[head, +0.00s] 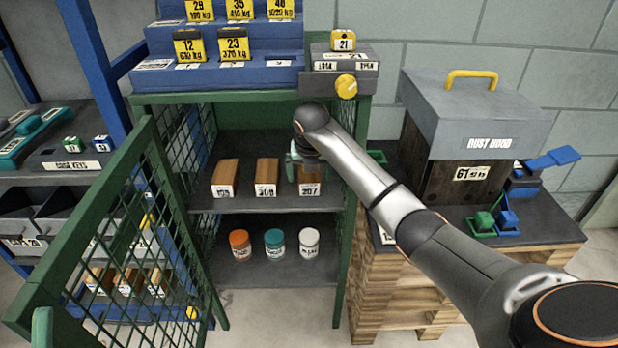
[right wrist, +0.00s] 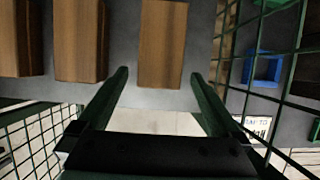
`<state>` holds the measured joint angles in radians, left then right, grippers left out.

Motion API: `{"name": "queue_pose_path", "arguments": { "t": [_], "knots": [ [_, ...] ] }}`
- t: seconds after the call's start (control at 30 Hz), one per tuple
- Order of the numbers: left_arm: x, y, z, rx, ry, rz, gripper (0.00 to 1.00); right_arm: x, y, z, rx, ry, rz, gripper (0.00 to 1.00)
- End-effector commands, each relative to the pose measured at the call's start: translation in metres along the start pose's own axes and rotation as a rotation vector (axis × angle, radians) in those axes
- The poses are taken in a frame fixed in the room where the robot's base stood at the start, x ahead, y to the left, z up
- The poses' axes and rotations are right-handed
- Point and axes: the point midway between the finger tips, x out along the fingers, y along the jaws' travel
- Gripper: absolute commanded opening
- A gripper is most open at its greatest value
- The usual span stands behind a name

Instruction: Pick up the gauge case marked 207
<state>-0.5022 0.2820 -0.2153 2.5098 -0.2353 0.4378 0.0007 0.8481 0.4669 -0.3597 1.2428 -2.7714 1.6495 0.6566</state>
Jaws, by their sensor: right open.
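The gauge case marked 207 (head: 310,188) is a brown wooden block with a white label. It stands on the upper shelf of the green cage cabinet, rightmost of three similar cases. My right gripper (head: 305,160) is at this case and hides its upper part in the head view. In the right wrist view the case (right wrist: 162,45) has its near end between the open fingertips of the gripper (right wrist: 159,76), with a gap visible on each side. The case rests on the shelf, not gripped. My left gripper is not in view.
Case 208 (head: 266,178) and another case (head: 225,178) stand to the left. Three jars, one of them orange (head: 240,244), stand on the lower shelf. The mesh door (head: 115,235) hangs open at left. The cabinet's right mesh side (right wrist: 290,65) is close to my gripper.

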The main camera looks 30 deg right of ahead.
Motion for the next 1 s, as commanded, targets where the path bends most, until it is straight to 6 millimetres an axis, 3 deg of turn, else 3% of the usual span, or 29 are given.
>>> {"name": "queue_pose_path", "arguments": {
  "t": [0.4,0.6,1.0],
  "knots": [
    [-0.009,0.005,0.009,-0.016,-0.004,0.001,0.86,0.015,0.001,0.033,0.001,0.002,0.002,1.0],
    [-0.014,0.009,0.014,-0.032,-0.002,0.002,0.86,0.041,0.001,0.032,-0.001,0.002,0.001,1.0],
    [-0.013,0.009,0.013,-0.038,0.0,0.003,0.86,0.043,0.0,0.032,-0.001,0.0,0.0,1.0]
  ]
}}
